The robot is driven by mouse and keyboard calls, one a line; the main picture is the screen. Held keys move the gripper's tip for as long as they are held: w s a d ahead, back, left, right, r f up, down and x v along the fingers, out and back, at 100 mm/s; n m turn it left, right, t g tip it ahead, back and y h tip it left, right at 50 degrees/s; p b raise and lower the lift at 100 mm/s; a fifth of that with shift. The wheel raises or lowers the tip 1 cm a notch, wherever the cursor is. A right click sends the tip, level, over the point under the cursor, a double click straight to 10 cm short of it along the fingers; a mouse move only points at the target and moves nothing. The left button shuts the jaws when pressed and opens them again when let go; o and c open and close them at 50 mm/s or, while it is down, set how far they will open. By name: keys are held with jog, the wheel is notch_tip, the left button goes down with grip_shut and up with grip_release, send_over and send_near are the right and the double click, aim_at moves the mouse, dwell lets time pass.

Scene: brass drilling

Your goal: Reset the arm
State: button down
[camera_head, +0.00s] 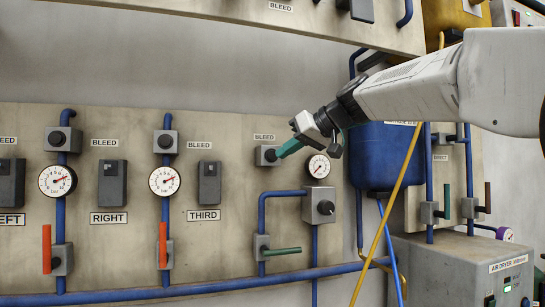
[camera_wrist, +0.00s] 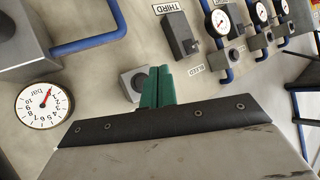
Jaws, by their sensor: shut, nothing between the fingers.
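My gripper (camera_head: 285,151) has green fingers and shows near the middle of the head view. Its fingers are closed together and empty. The fingertips point at the grey bleed block with a black knob (camera_head: 268,155), beside the right-hand pressure gauge (camera_head: 319,166). In the wrist view the green fingers (camera_wrist: 163,86) are side by side in front of that grey block (camera_wrist: 133,82). Whether the tips touch it I cannot tell. My white arm comes in from the upper right of the head view.
The panel carries blue pipes (camera_head: 165,210), gauges (camera_head: 57,181), red-handled valves (camera_head: 163,244) and a green-handled valve (camera_head: 282,251). A blue tank (camera_head: 385,155) and yellow hose (camera_head: 385,220) are right of my gripper, above the grey air dryer (camera_head: 460,265). A shelf-like panel (camera_head: 250,12) overhangs above.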

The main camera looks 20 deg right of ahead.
dwell(0.4)
jog(key=s+d+f+m+g+h, duration=0.15)
jog(key=s+f, duration=0.25)
jog(key=f, duration=0.4)
jog(key=s+f+m+g+h, duration=0.1)
jog(key=s+f+m+g, duration=0.2)
jog(key=f, duration=0.5)
jog(key=s+f+g+h, duration=0.2)
jog(key=s+f, duration=0.9)
jog(key=s, duration=0.3)
jog(key=s+f+g+h, duration=0.2)
jog(key=s+f+h, duration=0.1)
jog(key=s+f, duration=0.8)
jog(key=s, duration=0.4)
jog(key=shift+d, duration=0.4)
